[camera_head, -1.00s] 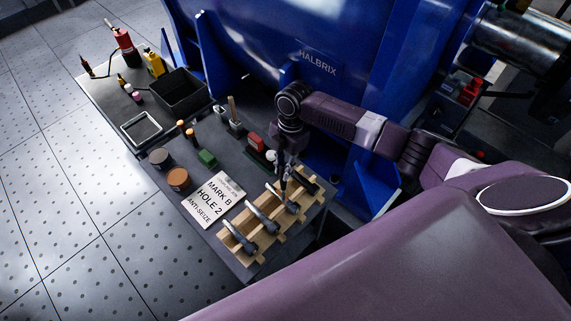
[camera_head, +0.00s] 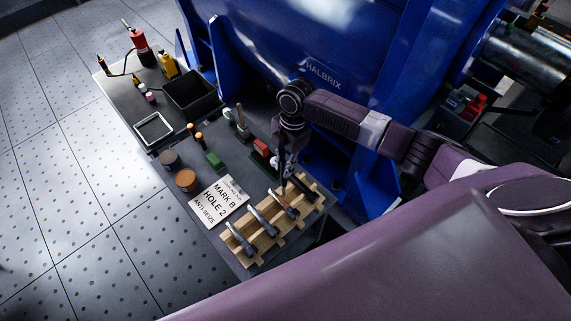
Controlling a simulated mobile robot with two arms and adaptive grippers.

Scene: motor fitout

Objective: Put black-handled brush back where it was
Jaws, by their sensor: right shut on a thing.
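My right gripper (camera_head: 283,180) points down at the far right end of the wooden rack (camera_head: 237,261). It is shut on a slim dark thing that appears to be the black-handled brush (camera_head: 300,187). The brush lies over the rack's far end, its dark handle slanting to the lower right. The gripper hides part of it, and I cannot tell whether it rests in a slot. Several other tools lie side by side across the rack, including a grey-headed one (camera_head: 241,240) at the near end. My left gripper is not in view.
A printed sheet (camera_head: 217,203) lies left of the rack. A red block (camera_head: 261,148), a green block (camera_head: 215,161) and round tins (camera_head: 186,180) stand on the dark table. A black bin (camera_head: 193,97) is farther back. The blue machine (camera_head: 340,55) rises close behind the gripper.

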